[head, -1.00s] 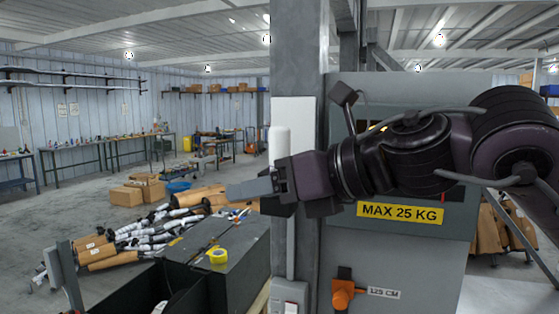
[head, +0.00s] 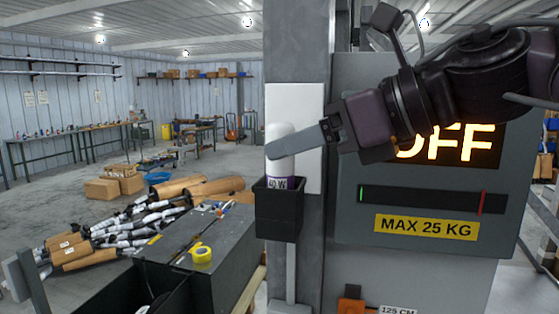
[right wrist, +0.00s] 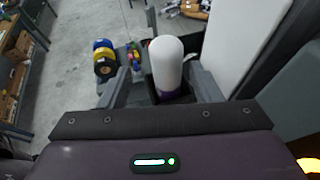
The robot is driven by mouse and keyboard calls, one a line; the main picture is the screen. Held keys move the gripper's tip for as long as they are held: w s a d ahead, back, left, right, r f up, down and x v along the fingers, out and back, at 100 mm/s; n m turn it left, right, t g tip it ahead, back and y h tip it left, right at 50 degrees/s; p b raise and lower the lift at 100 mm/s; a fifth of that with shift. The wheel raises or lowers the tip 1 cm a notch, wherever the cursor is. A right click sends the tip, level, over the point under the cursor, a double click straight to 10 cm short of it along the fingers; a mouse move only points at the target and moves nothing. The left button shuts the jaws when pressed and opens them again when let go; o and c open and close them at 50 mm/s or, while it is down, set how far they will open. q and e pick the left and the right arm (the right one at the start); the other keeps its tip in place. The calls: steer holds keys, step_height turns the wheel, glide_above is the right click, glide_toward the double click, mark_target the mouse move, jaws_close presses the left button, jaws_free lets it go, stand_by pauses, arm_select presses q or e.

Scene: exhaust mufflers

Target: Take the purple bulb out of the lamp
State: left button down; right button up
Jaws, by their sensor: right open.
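The lamp bulb (head: 281,139) is white with a purple base marked with a wattage. It stands upright in a black holder (head: 279,213) on the grey post; its lower end is hidden inside. My right gripper (head: 290,146) is level with the bulb's white upper part, reaching in from the right, and one finger crosses in front of it. In the right wrist view the bulb (right wrist: 166,62) stands between the two open fingers (right wrist: 164,82), with a gap on both sides. The purple band shows low down. My left gripper is not in view.
A grey cabinet with an OFF display (head: 448,143) stands right of the post, close behind my right arm. A white plate (head: 308,135) is behind the bulb. Open space lies left of the post.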

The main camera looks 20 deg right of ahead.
steer(key=shift+w+a+p, duration=0.3)
steer(key=shift+w+p, duration=0.05)
steer(key=shift+w+a+f+p, duration=0.2)
steer(key=shift+w+a+p, duration=0.1)
steer(key=shift+w+p, duration=0.3)
steer(key=shift+w+a+f+p, duration=0.2)
steer(key=shift+w+a+p, duration=0.1)
steer(key=shift+w+p, duration=0.25)
steer(key=x, duration=0.2)
steer(key=shift+w+f, duration=0.3)
steer(key=shift+w, duration=0.05)
steer(key=shift+s, duration=0.15)
steer(key=shift+c, duration=1)
steer(key=c, duration=0.9)
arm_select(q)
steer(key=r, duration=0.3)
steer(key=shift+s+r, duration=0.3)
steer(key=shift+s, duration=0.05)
arm_select(e)
steer(key=shift+r, duration=0.1)
